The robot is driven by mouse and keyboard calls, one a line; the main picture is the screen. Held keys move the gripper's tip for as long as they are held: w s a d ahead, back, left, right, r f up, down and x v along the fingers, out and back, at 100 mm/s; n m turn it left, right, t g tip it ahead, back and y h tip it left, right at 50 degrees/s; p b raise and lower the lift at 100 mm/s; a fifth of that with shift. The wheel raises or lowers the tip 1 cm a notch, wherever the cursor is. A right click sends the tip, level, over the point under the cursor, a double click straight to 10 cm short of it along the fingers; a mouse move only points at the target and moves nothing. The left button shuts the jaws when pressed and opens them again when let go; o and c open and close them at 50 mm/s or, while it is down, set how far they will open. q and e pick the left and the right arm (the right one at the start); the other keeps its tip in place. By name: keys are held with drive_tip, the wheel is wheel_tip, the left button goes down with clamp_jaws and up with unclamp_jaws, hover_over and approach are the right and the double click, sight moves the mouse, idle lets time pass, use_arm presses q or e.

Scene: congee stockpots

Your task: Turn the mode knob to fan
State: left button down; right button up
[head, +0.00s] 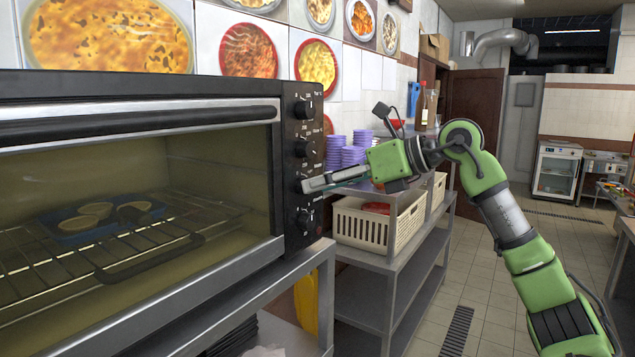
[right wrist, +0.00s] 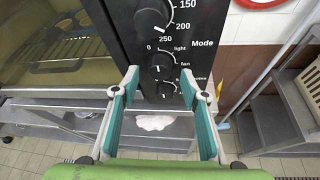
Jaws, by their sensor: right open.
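The oven (head: 130,108) fills the left of the head view, with a black control panel carrying a column of knobs. In the right wrist view the mode knob (right wrist: 160,61) sits beside the printed "Mode", "light" and "fan" marks. Its pointer is too small to read surely. My right gripper (right wrist: 161,82) is open and empty, its fingertips to the left and right, just below the mode knob in the picture. In the head view my right gripper (head: 308,186) reaches the panel from the right and partly hides a knob there. My left gripper is out of view.
A larger temperature knob (right wrist: 153,14) is above the mode knob and another knob (right wrist: 166,89) below it. A blue tray (head: 80,224) is on the oven rack. A steel shelf with a cream crate (head: 360,226) and purple stacks (head: 352,156) stands right of the oven.

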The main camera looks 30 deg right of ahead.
drive_tip(key=shift+x, duration=1)
drive_tip(key=shift+s, duration=0.1)
drive_tip(key=shift+c, duration=0.4)
drive_tip(key=c, duration=1)
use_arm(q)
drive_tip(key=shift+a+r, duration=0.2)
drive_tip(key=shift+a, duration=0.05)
use_arm(e)
drive_tip(key=shift+c, duration=0.2)
